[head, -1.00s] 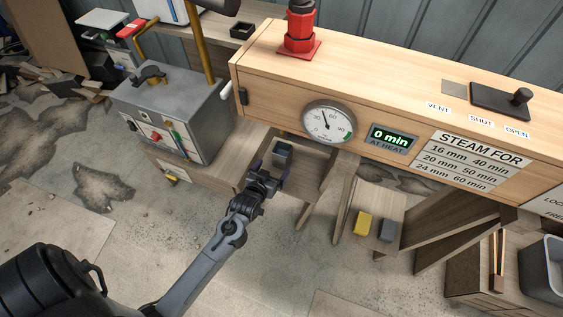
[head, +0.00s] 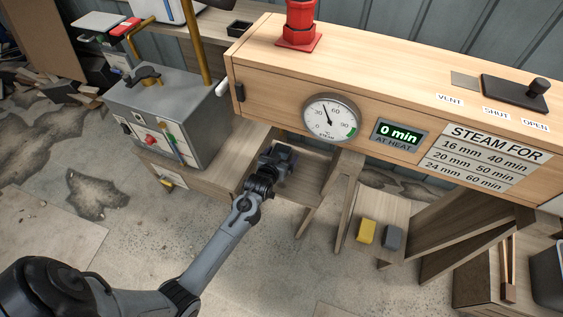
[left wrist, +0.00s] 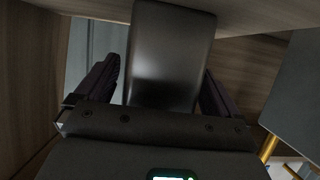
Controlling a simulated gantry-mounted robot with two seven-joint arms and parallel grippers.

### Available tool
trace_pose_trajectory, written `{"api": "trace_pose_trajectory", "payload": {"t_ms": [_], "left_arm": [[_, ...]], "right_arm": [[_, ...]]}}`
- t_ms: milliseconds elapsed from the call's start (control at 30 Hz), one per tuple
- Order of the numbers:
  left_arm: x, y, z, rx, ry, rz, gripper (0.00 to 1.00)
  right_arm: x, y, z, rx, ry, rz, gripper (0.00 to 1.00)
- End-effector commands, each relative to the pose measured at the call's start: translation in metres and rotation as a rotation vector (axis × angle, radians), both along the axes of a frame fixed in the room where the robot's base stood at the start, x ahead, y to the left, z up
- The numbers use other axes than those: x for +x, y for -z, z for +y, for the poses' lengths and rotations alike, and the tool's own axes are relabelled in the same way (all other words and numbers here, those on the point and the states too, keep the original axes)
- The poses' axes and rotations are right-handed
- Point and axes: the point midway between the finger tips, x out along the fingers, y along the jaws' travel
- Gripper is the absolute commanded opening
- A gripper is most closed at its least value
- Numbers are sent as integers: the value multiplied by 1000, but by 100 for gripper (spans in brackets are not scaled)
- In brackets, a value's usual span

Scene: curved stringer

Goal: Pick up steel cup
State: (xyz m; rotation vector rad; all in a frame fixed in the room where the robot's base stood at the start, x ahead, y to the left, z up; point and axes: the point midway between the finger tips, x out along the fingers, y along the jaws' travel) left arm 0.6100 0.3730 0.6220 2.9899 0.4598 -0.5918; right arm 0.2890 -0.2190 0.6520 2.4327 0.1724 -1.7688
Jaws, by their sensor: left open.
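The steel cup (left wrist: 170,55) is a dark grey, smooth, rounded block shape in the left wrist view. It stands between the two dark fingers of my left gripper (head: 277,158), with a finger on each side. The gripper is open, and a gap shows beside the left finger; I cannot tell whether the right finger touches the cup. In the head view the gripper reaches onto the low wooden shelf under the steam box and mostly hides the cup. My right gripper is not in view.
The wooden steam box (head: 300,85) with its dial gauge (head: 331,117) overhangs the shelf. A grey metal boiler box (head: 160,115) stands to the left. A yellow block (head: 366,231) and a grey block (head: 392,238) sit on a stand to the right. Wooden legs flank the shelf.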

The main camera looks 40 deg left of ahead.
Motion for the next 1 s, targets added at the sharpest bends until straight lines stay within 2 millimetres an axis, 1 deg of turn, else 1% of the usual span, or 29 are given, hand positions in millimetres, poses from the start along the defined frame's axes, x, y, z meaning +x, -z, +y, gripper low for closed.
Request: {"api": "trace_pose_trajectory", "payload": {"t_ms": [267, 600, 700, 1000], "left_arm": [[2, 1, 1, 0, 0, 1, 96], [1, 1, 0, 0, 0, 1, 44], [2, 0, 0, 1, 0, -2, 31], [2, -2, 0, 0, 0, -1, 30]], "right_arm": [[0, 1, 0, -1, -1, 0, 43], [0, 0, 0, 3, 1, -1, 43], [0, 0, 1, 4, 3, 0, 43], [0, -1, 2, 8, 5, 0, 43]]}}
